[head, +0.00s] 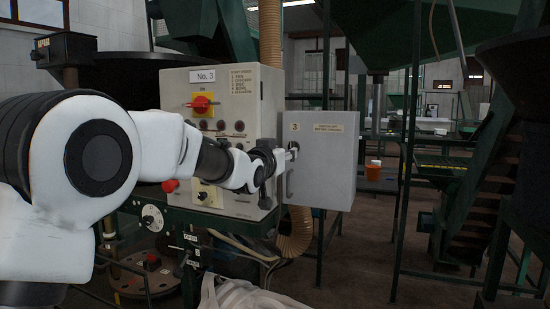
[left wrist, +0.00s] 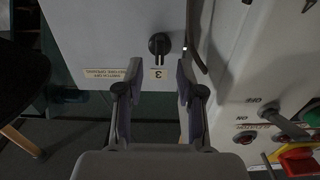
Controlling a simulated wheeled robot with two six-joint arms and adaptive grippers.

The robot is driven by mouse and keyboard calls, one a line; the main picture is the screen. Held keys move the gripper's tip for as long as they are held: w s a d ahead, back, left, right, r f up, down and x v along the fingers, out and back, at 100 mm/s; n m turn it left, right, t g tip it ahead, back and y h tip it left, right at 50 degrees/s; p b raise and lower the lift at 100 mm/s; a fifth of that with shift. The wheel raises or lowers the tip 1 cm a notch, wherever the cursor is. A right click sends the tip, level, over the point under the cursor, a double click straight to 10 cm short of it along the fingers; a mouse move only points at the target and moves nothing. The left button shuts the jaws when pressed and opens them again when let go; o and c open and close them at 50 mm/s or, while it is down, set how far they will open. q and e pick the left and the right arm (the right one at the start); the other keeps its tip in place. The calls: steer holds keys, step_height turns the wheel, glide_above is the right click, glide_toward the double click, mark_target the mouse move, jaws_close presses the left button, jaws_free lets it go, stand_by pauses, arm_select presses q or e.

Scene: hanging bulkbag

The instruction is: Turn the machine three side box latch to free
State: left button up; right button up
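The grey side box (head: 322,165) is mounted on the right side of the machine three control panel, with a small "3" label on its face. Its latch (left wrist: 159,44) shows in the left wrist view as a round black knob with a short black bar pointing toward the "3" label. My left gripper (left wrist: 160,70) is open, with its two fingers apart, short of the latch in the picture and roughly lined up with it. In the head view my left gripper (head: 288,155) is at the box's left part and hides the latch area. My right gripper is in neither view.
A dark curved handle (left wrist: 195,55) is beside the latch. The No. 3 panel (head: 235,100) has a red-and-yellow switch (head: 201,104) and several knobs. A corrugated hose (head: 297,235) hangs below the box. Green posts stand to the right.

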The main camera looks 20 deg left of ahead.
arm_select(q)
steer(key=s, duration=0.7)
steer(key=shift+a, duration=0.15)
